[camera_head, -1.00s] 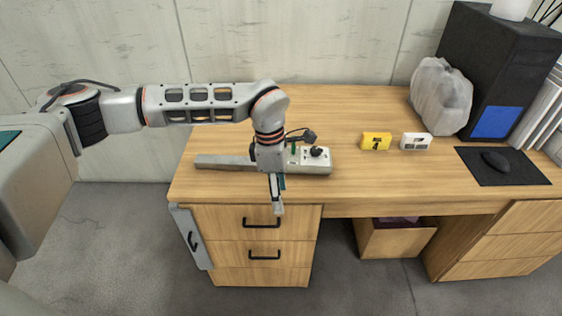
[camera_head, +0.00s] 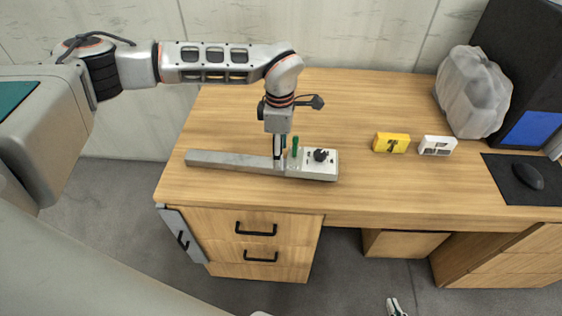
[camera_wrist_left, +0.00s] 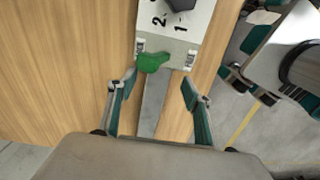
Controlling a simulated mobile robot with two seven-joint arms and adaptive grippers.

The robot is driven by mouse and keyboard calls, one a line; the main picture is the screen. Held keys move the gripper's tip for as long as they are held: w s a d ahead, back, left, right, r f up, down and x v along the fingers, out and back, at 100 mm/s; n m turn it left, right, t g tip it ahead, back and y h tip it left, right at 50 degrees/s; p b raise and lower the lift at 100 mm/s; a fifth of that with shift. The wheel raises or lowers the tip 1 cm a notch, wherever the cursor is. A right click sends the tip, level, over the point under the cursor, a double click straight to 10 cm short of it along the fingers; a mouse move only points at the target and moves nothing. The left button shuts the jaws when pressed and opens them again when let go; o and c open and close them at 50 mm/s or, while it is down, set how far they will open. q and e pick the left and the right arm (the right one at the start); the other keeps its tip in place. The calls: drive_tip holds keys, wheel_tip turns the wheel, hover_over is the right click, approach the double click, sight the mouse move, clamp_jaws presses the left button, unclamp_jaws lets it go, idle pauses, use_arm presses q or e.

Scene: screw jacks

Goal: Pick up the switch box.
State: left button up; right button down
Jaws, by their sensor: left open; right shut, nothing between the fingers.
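The switch box (camera_head: 318,166) is a pale box with a black knob and a green lever, near the desk's front edge. A long grey bar (camera_head: 228,160) runs left from it. My left gripper (camera_head: 280,164) points down over the bar, close to the box's left end. In the left wrist view its open fingers (camera_wrist_left: 159,82) straddle the line of the bar, just short of the switch box (camera_wrist_left: 178,28) and its green lever (camera_wrist_left: 152,62). I see no contact with the box. My right gripper (camera_head: 396,306) is shut and empty, low at the picture's bottom edge.
A yellow box (camera_head: 391,143) and a white box (camera_head: 437,146) stand to the right on the desk (camera_head: 360,100). Beyond are a crumpled grey bag (camera_head: 474,95), a black computer case (camera_head: 510,60) and a mouse (camera_head: 529,175). The desk between is clear.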

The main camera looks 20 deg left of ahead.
use_arm(q)
drive_tip(key=f, duration=0.5)
drive_tip(key=shift+w+d, duration=0.1)
drive_tip(key=shift+d, duration=0.1)
clamp_jaws()
drive_tip(key=shift+r, duration=0.1)
